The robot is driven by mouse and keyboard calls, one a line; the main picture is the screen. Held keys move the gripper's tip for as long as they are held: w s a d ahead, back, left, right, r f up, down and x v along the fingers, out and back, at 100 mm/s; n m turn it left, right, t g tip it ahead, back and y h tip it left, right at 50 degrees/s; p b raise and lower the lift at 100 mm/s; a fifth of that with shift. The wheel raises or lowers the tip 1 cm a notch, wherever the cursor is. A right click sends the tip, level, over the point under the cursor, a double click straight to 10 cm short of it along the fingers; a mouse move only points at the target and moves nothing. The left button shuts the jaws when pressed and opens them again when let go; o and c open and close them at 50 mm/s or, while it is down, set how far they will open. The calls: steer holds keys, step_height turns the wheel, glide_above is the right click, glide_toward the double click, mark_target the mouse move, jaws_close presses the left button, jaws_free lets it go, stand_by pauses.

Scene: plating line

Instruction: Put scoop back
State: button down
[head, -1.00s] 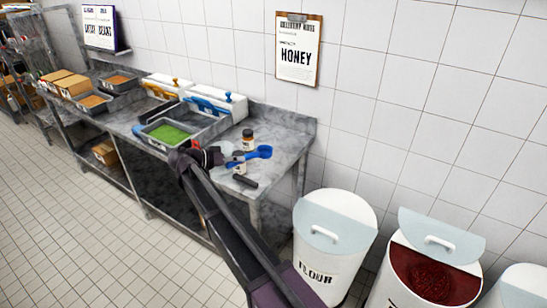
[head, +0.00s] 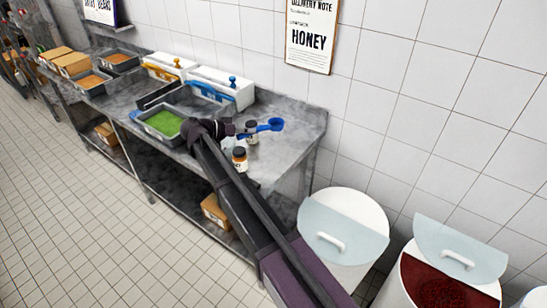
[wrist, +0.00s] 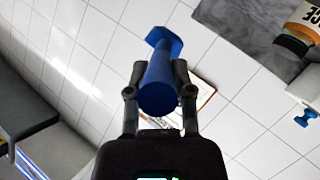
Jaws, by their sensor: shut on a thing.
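My gripper (head: 238,129) is shut on the blue scoop (head: 266,126) above the right part of the steel counter (head: 290,120). In the wrist view the blue scoop (wrist: 160,75) stands out between the two fingertips of my gripper (wrist: 158,92), its handle toward the camera. In the head view its round end points right. One jar (head: 252,137) stands behind or under the scoop, and another jar (head: 239,160) stands nearer, beside my arm. I cannot tell whether the scoop touches the far jar.
A tray of green food (head: 163,123) is left of my gripper. Large floor bins (head: 343,230) stand right of the counter. The counter's right end is clear.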

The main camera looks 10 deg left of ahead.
steer(key=shift+w+d, duration=0.1)
steer(key=shift+w, duration=0.2)
steer(key=shift+d, duration=0.1)
steer(key=s+d+f+n+t+y+b, duration=0.3)
steer(key=s+d+f+b, duration=0.6)
steer(key=s+f+b, duration=0.3)
steer(key=shift+s+d+n+y, duration=0.3)
steer(key=shift+s+d+n, duration=0.15)
steer(key=shift+s, duration=0.6)
steer(key=shift+w+a+f, duration=0.1)
steer(key=shift+a, duration=0.05)
steer(key=w+a, duration=0.3)
steer(key=w+a+f+b, duration=0.1)
steer(key=w+a, duration=0.2)
steer(key=w, duration=0.1)
steer(key=w+a, duration=0.3)
steer(key=w, duration=0.1)
steer(key=shift+a+f+b, duration=0.2)
steer(key=shift+b, duration=0.1)
